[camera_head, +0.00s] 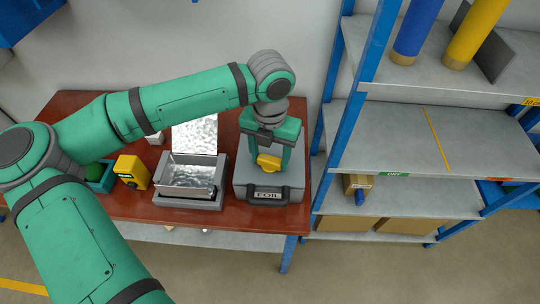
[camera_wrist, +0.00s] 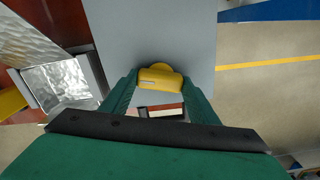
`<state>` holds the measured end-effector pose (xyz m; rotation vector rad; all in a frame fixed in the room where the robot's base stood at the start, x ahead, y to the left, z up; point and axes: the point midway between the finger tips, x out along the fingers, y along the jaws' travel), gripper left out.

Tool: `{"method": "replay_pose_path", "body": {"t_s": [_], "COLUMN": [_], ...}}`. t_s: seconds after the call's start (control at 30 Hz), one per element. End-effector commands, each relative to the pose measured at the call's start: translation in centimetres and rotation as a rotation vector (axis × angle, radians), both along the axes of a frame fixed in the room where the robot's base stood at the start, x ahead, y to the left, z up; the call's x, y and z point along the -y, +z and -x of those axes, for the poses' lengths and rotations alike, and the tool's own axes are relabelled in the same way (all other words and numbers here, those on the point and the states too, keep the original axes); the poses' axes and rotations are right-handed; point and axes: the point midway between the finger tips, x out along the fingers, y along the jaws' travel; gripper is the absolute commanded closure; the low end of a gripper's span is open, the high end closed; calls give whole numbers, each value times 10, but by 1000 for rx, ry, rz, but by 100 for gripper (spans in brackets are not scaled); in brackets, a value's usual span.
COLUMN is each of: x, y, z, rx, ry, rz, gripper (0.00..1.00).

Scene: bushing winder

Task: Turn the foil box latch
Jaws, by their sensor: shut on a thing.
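The foil box (camera_head: 242,190) is a grey case with a dark front handle labelled "FOIL", at the right end of the red-brown table. Its yellow latch (camera_head: 268,162) sits on the top face. My gripper (camera_head: 267,168) reaches down from above with its green fingers on either side of the latch and is shut on it. In the wrist view the latch (camera_wrist: 160,78) shows between the fingertips, over the grey lid (camera_wrist: 180,35). The fingers hide the latch's sides.
An open grey box (camera_head: 188,200) lined with foil stands left of the foil box. A yellow device (camera_head: 132,172) is further left on the table (camera_head: 150,209). A blue-framed shelf rack (camera_head: 345,120) stands close on the right.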

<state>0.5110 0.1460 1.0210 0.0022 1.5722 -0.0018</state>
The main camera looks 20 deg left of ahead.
Motion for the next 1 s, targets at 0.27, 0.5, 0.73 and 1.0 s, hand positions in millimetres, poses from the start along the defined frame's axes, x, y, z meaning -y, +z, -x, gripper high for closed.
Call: {"method": "replay_pose_path", "body": {"t_s": [0.27, 0.5, 0.73, 1.0], "x": [0, 0, 1, 1], "y": [1, 1, 1, 1], "z": [-2, -2, -2, -2], "rx": [5, 5, 7, 7], "ry": [-263, -491, -710, -959], "rz": [-2, 0, -1, -1], "gripper": [68, 68, 68, 68]}}
